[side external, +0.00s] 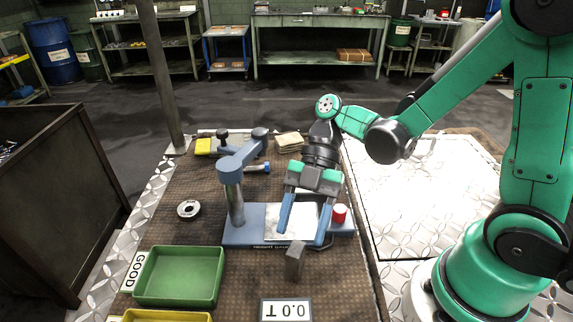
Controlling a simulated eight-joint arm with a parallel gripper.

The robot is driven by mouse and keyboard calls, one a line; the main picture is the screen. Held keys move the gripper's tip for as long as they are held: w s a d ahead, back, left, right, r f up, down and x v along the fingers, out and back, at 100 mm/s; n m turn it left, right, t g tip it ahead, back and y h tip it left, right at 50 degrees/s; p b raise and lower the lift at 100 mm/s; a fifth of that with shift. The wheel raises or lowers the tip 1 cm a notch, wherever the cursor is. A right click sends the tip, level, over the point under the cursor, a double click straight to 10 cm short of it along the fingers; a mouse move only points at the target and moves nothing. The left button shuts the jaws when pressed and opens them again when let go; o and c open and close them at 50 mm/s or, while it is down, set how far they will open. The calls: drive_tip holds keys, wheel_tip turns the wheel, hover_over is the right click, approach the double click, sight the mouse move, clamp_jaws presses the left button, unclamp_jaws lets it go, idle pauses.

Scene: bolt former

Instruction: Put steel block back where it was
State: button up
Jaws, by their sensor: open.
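The steel block (295,262) is a small grey upright block at the front edge of the blue-based fixture (240,236). It appears to stand on the brown bench top. My gripper (300,238) points down over the fixture's pale plate (290,222), its two blue fingers apart with nothing visible between them. The block shows just below and in front of the fingertips, apart from them as far as I can tell. The exact gap in depth is unclear.
A blue post with an arm (236,196) rises left of my gripper. A red cylinder (339,214) sits at the base's right end. A green tray (180,276) marked GOOD, a yellow tray (165,317), a metal ring (188,209) and a "0.0 T" sign (286,310) lie around.

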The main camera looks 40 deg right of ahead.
drive_tip(key=w+d+r+m+t+h, duration=0.1)
drive_tip(key=d+r+m+t+h, duration=0.2)
drive_tip(key=m, duration=0.8)
drive_tip(key=w+d+r+m+t+h, duration=0.2)
drive_tip(key=d+m+t+h, duration=0.3)
drive_tip(key=m, duration=0.6)
drive_tip(key=r+t, duration=0.1)
drive_tip(key=t, duration=0.1)
drive_tip(key=shift+w+d+r+t, duration=0.15)
drive_tip(key=shift+w+t, duration=0.15)
drive_tip(key=shift+t, duration=0.1)
